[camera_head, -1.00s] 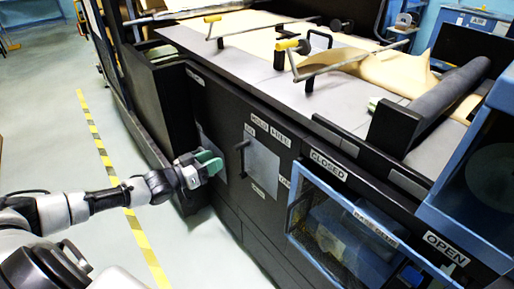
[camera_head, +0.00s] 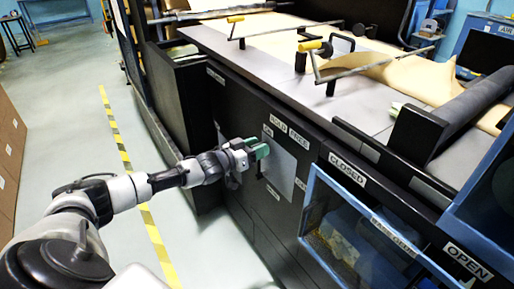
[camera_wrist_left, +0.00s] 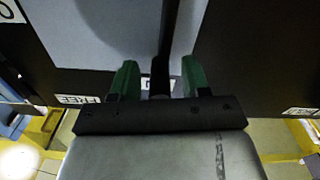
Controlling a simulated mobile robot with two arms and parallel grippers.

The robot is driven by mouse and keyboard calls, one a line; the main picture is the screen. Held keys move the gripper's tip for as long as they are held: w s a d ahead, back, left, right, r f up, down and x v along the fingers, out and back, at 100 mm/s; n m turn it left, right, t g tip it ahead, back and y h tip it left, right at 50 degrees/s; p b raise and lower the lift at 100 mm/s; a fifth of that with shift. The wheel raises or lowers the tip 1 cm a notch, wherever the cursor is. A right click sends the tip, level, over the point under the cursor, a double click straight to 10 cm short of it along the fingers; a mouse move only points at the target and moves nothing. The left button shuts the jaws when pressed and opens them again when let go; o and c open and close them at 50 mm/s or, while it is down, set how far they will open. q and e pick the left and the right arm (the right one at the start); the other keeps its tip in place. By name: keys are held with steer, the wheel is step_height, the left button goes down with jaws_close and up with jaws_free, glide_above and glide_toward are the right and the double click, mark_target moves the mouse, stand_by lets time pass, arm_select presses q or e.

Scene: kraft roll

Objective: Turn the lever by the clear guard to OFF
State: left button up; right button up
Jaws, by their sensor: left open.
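The clear guard (camera_head: 352,232) is a see-through window in a blue frame on the machine's front, right of centre in the head view. Left of it, a black lever (camera_head: 259,170) stands out from a light grey plate (camera_head: 283,168) with small labels around it. My left gripper (camera_head: 256,151), with green fingertips, is at the lever's upper part. In the left wrist view, the black lever (camera_wrist_left: 168,40) runs between the two green fingers, which are apart, with gaps on both sides. My right gripper is not in view.
CLOSED (camera_head: 347,169) and OPEN (camera_head: 468,261) labels sit beside the guard. The machine's top carries brown paper (camera_head: 400,75) and metal rods with yellow ends (camera_head: 312,45). Floor with yellow-black tape (camera_head: 122,150) is clear to the left.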

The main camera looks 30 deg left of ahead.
arm_select(q)
jaws_close()
stand_by(0.3)
